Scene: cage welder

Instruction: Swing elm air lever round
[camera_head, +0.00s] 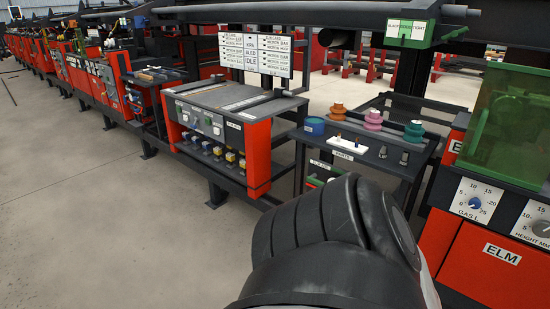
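The elm station stands at the right edge as a red cabinet (478,262) with an "ELM" label (502,254). It carries a gas dial (474,202) with a blue pointer and a height dial (541,228) cut by the picture edge. A green see-through guard (510,122) sits above them. I cannot make out an air lever marked elm. A large black link of my own arm fills the lower middle and covers what lies behind it. Neither of my grippers shows.
A red console (257,155) has a row of small yellow-and-blue fittings (229,157) low on its front. A dark shelf (397,155) holds coloured spools (373,119) and a white tray (347,146). A display board (256,54) stands behind. Open concrete floor (80,210) lies left.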

